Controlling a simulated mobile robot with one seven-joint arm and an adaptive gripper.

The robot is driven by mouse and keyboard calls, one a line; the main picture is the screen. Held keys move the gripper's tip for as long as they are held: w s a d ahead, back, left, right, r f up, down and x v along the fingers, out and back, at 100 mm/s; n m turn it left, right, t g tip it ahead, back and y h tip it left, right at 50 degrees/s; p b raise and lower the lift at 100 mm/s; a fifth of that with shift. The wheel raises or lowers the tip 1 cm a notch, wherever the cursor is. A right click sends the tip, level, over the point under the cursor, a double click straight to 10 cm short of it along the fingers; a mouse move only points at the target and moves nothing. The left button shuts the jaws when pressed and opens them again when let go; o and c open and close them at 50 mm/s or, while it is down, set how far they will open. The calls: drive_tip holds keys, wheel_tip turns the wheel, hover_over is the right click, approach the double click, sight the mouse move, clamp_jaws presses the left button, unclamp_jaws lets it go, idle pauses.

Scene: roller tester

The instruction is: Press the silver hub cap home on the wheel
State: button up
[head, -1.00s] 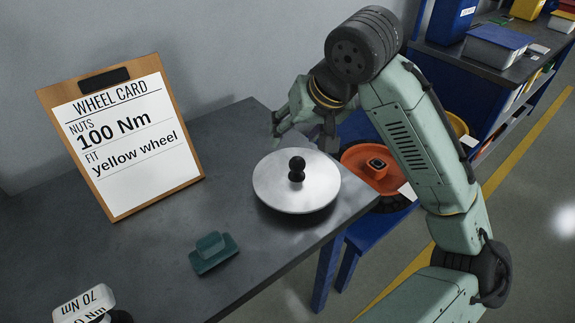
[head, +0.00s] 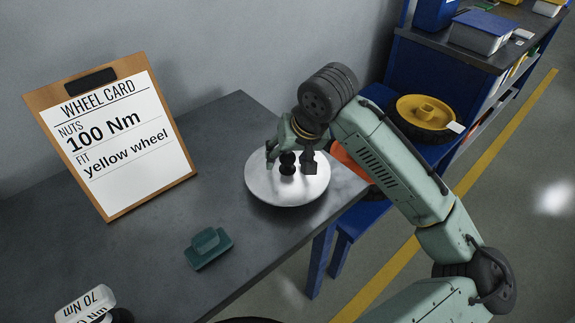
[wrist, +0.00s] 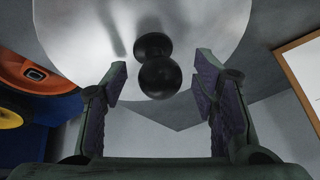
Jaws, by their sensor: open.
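The silver hub cap (head: 262,186) is a round disc with a black double-ball knob (head: 287,163), lying flat on the grey table near its right edge. My gripper (head: 291,160) is open over the cap, with a finger on either side of the knob. In the wrist view the knob (wrist: 158,72) shows between the open fingertips (wrist: 162,68), with gaps on both sides; the cap (wrist: 85,30) fills the top. The yellow wheel (head: 425,108) with a dark tyre lies on a blue stand behind the arm. An orange wheel (head: 345,160) is mostly hidden by my arm.
The wheel card (head: 122,140) stands at the back left and reads 100 Nm, yellow wheel. A teal block with a grip (head: 208,247) lies on the table (head: 150,245) in front. A 70 Nm label (head: 85,304) is at lower left. Shelving with bins (head: 480,35) stands behind.

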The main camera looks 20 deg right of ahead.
drive_tip(key=shift+f, duration=0.15)
clamp_jaws()
idle(0.6)
